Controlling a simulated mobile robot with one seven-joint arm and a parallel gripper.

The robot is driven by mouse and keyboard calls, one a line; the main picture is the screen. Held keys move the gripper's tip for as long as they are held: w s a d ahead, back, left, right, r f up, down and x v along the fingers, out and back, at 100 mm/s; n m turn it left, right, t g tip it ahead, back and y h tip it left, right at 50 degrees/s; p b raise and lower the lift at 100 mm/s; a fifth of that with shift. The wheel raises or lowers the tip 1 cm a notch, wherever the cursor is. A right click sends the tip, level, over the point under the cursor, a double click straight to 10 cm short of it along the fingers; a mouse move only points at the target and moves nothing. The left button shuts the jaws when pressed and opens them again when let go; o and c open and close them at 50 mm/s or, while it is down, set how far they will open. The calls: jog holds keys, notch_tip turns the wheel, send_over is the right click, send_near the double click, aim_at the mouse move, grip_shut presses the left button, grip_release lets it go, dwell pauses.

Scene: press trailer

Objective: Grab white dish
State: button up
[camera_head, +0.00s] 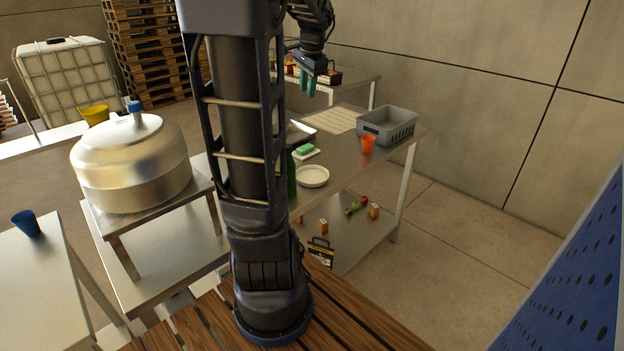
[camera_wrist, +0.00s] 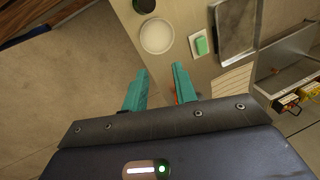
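The white dish (camera_head: 312,176) is round and shallow and lies on the steel table near its front edge, just right of my arm in the head view. In the wrist view the white dish (camera_wrist: 157,36) is ahead of the fingers, near the table edge. My gripper (camera_head: 308,82) is raised above the far part of the table, apart from the dish. In the wrist view its two teal fingers (camera_wrist: 158,88) are spread with nothing between them. My arm column stands left of the dish in the head view and hides part of the table.
Beside the dish are a green sponge on a white tray (camera_head: 305,151) and a dark green bottle (camera_head: 291,175). Small boxes lie on the lower shelf (camera_head: 345,232).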

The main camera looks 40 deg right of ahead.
jog(key=s+d+f+m, duration=0.1)
jog(key=s+d+m, duration=0.2)
jog(key=d, duration=0.3)
send_near(320, 187)
jog(key=shift+w+d+f, duration=0.4)
jog(key=shift+f, duration=0.05)
jog(key=x, duration=0.3)
jog(key=shift+a+f, duration=0.2)
jog(key=shift+a, duration=0.15)
jog(key=shift+w+d+f+n, duration=0.1)
jog(key=shift+f+n, duration=0.05)
jog(key=shift+f, duration=0.3)
jog(key=shift+w+f+n, duration=0.15)
jog(key=shift+f, duration=0.25)
grip_shut()
